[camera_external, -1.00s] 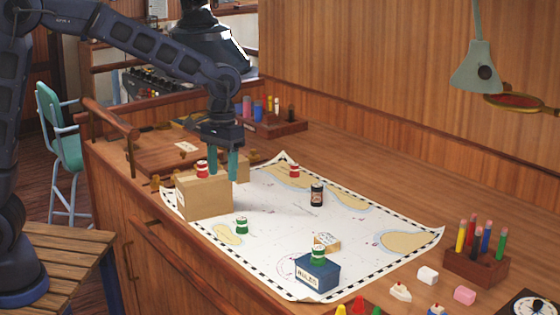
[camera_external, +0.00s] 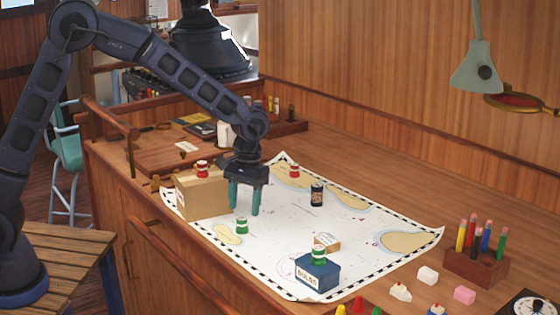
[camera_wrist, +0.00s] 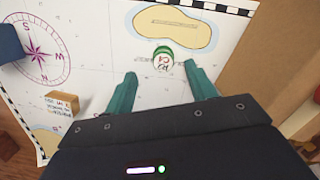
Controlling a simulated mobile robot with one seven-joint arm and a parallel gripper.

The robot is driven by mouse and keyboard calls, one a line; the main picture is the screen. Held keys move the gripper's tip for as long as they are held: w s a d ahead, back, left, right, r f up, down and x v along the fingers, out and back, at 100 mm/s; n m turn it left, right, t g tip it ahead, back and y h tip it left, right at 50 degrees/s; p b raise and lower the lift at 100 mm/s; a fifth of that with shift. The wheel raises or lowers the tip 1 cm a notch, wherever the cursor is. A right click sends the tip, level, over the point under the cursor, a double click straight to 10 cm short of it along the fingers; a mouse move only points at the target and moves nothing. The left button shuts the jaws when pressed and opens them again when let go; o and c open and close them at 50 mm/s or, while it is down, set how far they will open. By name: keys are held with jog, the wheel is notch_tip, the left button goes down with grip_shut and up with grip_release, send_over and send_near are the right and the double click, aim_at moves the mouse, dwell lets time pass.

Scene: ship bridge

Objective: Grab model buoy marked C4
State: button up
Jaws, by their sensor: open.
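A green-and-white model buoy (camera_external: 241,226) stands on the chart beside a tan island. In the wrist view the buoy (camera_wrist: 163,55) shows red lettering that seems to read C4, seen at an angle. My gripper (camera_external: 244,201) is open and empty, pointing down above the chart, just behind this buoy. In the wrist view the buoy lies just beyond the gap between my fingertips (camera_wrist: 160,72), apart from both. Another green-and-white buoy (camera_external: 318,255) stands on a blue box (camera_external: 318,275); its marking is not legible.
A cardboard box (camera_external: 208,197) carrying a red-and-white buoy (camera_external: 202,169) stands close left of my gripper. Another red-and-white buoy (camera_external: 294,171), a black buoy (camera_external: 317,195) and a tan block (camera_external: 327,242) are on the chart (camera_external: 283,222). The chart's middle is mostly clear.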

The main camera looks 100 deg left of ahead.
aim_at(242, 218)
jog(key=shift+s+d+f, duration=0.1)
jog(key=shift+s+f, duration=0.1)
jog(key=shift+f, duration=1.1)
jog(key=shift+s+d+f, duration=0.1)
jog(key=shift+s+f, duration=0.05)
jog(key=shift+f, duration=1.15)
jog(key=c, duration=1.1)
